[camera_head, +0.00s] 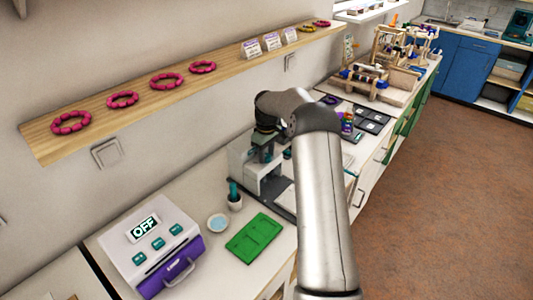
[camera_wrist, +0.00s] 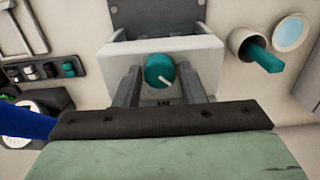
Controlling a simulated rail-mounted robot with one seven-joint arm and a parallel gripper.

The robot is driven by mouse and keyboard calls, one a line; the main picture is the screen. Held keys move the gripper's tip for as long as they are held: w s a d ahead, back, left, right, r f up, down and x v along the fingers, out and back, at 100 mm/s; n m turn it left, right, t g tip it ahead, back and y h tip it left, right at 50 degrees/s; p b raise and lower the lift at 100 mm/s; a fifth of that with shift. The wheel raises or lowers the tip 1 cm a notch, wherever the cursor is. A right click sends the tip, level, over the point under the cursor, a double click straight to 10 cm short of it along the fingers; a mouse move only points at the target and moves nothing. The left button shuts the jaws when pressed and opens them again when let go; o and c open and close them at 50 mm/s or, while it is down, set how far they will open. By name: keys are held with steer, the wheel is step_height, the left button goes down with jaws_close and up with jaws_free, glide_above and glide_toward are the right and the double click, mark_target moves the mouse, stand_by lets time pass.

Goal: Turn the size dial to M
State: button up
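The size dial (camera_wrist: 159,71) is a round teal knob with a white pointer line, on the front of a white device (camera_wrist: 115,62) in the wrist view. The pointer slants toward the lower right. A dark letter mark (camera_wrist: 163,102), which looks like an M, shows below the dial, partly cut off by my gripper's body. My gripper (camera_wrist: 160,76) is open, with one dark finger on each side of the dial. Small gaps seem to show between fingers and knob; contact is unclear. In the head view the device (camera_head: 245,172) stands on the counter, with its dial not clearly visible.
A white and purple machine reading OFF (camera_head: 150,245), a green tray (camera_head: 255,236), a small bowl (camera_head: 217,223) and a cup with a teal tool (camera_head: 235,202) stand nearby. A wooden shelf (camera_head: 215,75) with pink bracelets runs along the wall above. Wooden racks (camera_head: 385,80) stand farther back.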

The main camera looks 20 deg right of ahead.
steer(key=c, duration=0.5)
steer(key=shift+m+b, duration=0.3)
steer(key=shift+m, duration=0.1)
steer(key=m+b, duration=0.1)
steer(key=m, duration=0.1)
steer(key=shift+m+b, duration=0.3)
steer(key=m+b, duration=0.1)
steer(key=m, duration=0.4)
steer(key=shift+r, duration=0.1)
steer(key=shift+m, duration=0.3)
steer(key=o, duration=1)
